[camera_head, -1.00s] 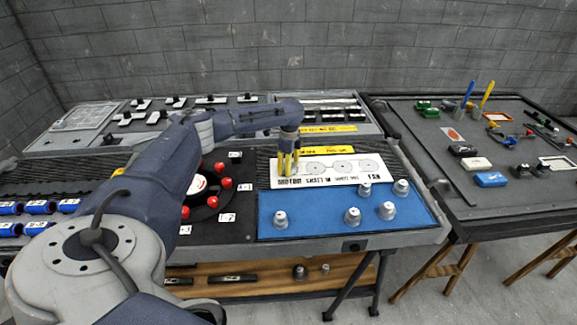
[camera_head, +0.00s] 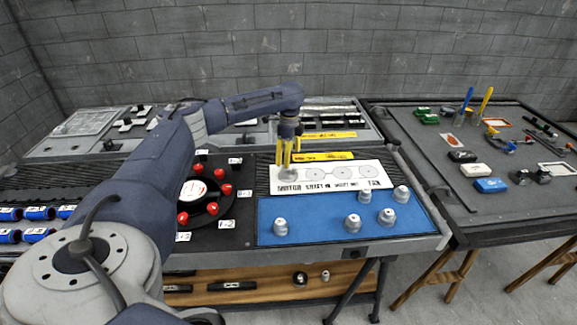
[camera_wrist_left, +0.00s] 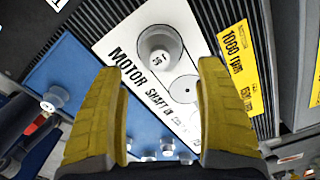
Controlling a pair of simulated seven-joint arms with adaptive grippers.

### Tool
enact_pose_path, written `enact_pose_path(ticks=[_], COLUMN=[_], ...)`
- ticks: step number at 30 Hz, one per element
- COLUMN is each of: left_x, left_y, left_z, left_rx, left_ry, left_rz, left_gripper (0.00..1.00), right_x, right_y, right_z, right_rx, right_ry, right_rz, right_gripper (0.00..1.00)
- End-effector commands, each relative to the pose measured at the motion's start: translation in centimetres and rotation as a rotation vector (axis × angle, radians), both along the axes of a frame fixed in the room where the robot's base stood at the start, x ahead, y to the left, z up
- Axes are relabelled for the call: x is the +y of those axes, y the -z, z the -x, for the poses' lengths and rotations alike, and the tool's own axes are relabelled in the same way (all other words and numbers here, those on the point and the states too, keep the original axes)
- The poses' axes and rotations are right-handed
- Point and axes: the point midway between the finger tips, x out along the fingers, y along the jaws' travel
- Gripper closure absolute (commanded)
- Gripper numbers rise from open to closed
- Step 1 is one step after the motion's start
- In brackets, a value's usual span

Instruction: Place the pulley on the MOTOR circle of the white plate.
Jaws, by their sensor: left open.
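The white plate (camera_head: 330,185) lies on the bench with a row of printed circles and lettering. A grey pulley (camera_wrist_left: 158,48) with a number on its top stands upright on the circle by the word MOTOR at the plate's left end; in the head view this pulley (camera_head: 287,173) is partly hidden by my fingers. In the wrist view it covers most of that circle; exact centring is hard to tell. My left gripper (camera_head: 286,160) is open, its yellow fingers above and apart from the pulley. My right gripper is out of view.
Several other grey pulleys, one at the left (camera_head: 280,227), stand on the blue mat (camera_head: 320,222) in front of the plate. A dial with red knobs (camera_head: 197,190) is left of the plate, yellow labels (camera_head: 322,156) behind it. Another table (camera_head: 455,190) stands at right.

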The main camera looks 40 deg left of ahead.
Motion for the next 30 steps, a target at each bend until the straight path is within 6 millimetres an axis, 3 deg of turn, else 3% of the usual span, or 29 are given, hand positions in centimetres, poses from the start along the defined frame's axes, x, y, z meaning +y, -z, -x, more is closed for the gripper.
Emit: enact_pose_path(ticks=[3, 10, 30], left_x=[-0.1, -0.1, -0.1], left_y=[-1.8, -3.8, -4.2], left_z=[-0.1, 0.0, 0.0], left_rx=[-0.003, -0.001, 0.000], left_ry=[0.002, 0.001, 0.000], left_rz=[0.001, 0.001, 0.000], left_gripper=[0.28, 0.28, 0.28], right_x=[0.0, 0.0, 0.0], right_y=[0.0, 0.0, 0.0], right_z=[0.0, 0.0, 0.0], right_rx=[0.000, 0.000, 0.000], right_ry=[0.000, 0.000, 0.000], right_rz=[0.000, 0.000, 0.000], right_gripper=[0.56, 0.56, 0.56])
